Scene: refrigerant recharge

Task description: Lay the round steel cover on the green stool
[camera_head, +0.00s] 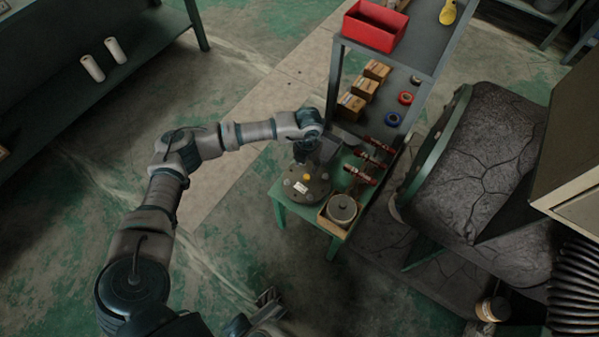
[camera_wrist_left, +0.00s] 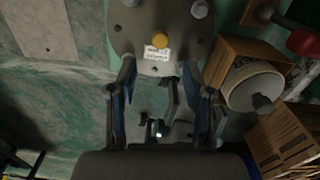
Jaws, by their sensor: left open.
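The round steel cover (camera_head: 316,189) is a grey disc with bolts, a yellow knob and a white label. It appears to lie flat on the green stool (camera_head: 283,203), beside a wooden box with a round grey lidded pot (camera_head: 342,208). My left gripper (camera_head: 306,160) is at the cover's far edge, fingers pointing down. In the left wrist view the cover (camera_wrist_left: 160,28) fills the top middle, and the open fingers (camera_wrist_left: 158,72) stand apart near its rim. Whether they touch it I cannot tell. Part of my right gripper (camera_head: 268,302) shows at the bottom of the head view.
A shelf rack (camera_head: 333,85) behind the stool holds a red bin (camera_head: 374,26), cartons and tape rolls. Red-handled valves (camera_head: 362,174) lie at the stool's right. A large dark cracked block (camera_head: 490,155) stands right. Floor left of the stool is clear.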

